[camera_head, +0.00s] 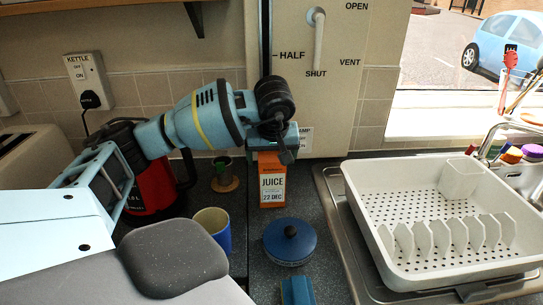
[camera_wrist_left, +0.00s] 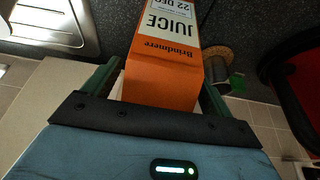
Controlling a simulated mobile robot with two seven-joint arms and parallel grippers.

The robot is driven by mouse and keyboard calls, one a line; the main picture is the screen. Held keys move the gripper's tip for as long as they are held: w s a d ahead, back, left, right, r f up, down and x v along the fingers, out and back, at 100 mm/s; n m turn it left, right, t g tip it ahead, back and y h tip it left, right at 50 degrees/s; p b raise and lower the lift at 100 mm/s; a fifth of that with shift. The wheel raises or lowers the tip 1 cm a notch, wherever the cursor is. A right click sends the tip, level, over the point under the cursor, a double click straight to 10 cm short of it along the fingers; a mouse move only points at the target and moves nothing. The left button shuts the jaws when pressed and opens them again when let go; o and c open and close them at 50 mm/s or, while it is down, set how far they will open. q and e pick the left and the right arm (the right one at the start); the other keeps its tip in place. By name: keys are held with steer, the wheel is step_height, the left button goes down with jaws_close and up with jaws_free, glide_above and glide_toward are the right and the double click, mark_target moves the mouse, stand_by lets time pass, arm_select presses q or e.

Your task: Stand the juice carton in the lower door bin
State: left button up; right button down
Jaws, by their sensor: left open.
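The orange and white juice carton (camera_head: 272,187) stands upright on the dark counter, against the back wall area. My left gripper (camera_head: 284,150) reaches over from the left, and its end hides the carton's top. In the left wrist view the carton (camera_wrist_left: 165,75) lies between the two green fingers, which stand apart on either side of it; the left gripper is open. I cannot tell whether either finger touches the carton. No door bin shows in either view. My right gripper is not in view.
A blue mug (camera_head: 214,228), a blue lidded pot (camera_head: 290,242) and a small green-topped pot (camera_head: 224,176) stand near the carton. A red and black kettle (camera_head: 150,185) is at left. A white dish rack (camera_head: 375,205) sits right, over the sink.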

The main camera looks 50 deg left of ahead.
arm_select(q)
steer(key=v, duration=0.9)
steer(key=shift+a, duration=0.1)
steer(key=p+v, duration=0.1)
steer(key=v, duration=0.2)
steer(key=shift+r+p, duration=0.2)
steer(key=shift+p, duration=0.2)
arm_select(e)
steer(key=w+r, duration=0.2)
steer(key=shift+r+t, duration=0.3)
arm_select(q)
steer(key=shift+o, duration=0.4)
steer(key=shift+f, duration=0.1)
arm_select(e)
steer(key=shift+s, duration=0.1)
arm_select(q)
steer(key=x, duration=0.3)
steer(key=b+x, duration=0.1)
steer(key=shift+s+a+f, duration=0.2)
steer(key=shift+f, duration=0.05)
steer(key=shift+a, duration=0.15)
steer(key=shift+f, duration=0.1)
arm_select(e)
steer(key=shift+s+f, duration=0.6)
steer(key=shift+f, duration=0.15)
